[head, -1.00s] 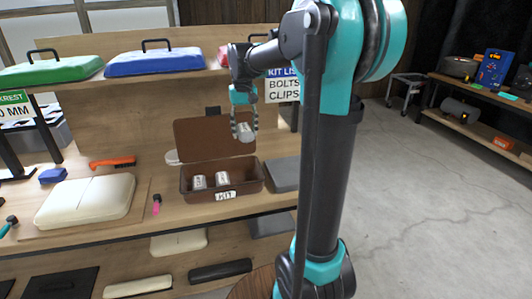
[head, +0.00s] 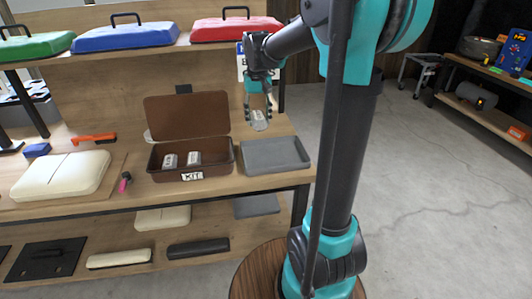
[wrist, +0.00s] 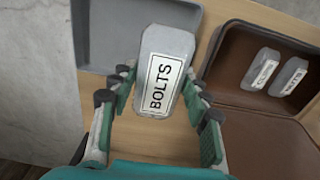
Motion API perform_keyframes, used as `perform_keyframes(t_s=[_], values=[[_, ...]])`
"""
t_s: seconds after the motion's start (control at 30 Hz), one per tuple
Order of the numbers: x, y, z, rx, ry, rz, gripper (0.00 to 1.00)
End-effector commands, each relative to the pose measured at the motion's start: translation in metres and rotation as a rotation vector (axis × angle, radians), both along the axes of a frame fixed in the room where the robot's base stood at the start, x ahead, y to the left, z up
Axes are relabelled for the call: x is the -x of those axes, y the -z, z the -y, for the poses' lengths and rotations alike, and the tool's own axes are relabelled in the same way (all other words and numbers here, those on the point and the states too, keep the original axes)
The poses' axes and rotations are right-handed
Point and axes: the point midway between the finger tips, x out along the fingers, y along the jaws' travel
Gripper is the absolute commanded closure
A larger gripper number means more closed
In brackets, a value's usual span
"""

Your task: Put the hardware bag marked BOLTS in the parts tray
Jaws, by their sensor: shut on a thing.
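My gripper (head: 258,110) is shut on a pale grey hardware bag (head: 260,123). Its white label reads BOLTS in the wrist view, where the bag (wrist: 168,45) sits between the fingertips (wrist: 160,88). The gripper holds it raised, tilted, above the shelf. The parts tray appears to be the shallow grey tray (head: 280,155), on the shelf right of the brown kit box (head: 222,165). In the head view the bag hangs above the tray's back edge. In the wrist view the tray (wrist: 105,35) lies beyond and left of the bag; its visible floor is empty.
The open kit box holds two small pale labelled bags (head: 194,158); its lid (head: 187,117) stands up behind. An upper shelf carries a red case (head: 236,29) and a blue case (head: 130,38). A white sign stands behind my gripper. A cream case (head: 60,176) lies left.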

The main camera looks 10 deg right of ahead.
Motion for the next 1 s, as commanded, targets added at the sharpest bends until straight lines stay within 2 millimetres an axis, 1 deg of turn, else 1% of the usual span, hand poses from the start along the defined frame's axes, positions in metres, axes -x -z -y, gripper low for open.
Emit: perform_keyframes(t_s=[0.03, 0.2, 0.3, 0.4, 0.5, 0.67, 0.8, 0.9, 1.0], values=[[0.0, 0.014, 0.0, 0.0, 0.0, 0.0, 0.84], [-0.001, 0.055, 0.0, 0.0, 0.0, 0.0, 0.84], [-0.001, 0.078, 0.0, 0.0, 0.0, 0.0, 0.84], [0.0, 0.096, 0.0, 0.0, 0.0, 0.0, 0.84], [0.0, 0.108, 0.0, 0.0, 0.0, 0.0, 0.84], [0.0, 0.119, 0.0, 0.0, 0.0, 0.0, 0.84], [-0.001, 0.139, 0.0, 0.0, 0.0, 0.0, 0.84], [0.0, 0.148, 0.0, 0.0, 0.0, 0.0, 0.84], [0.0, 0.151, 0.0, 0.0, 0.0, 0.0, 0.84]])
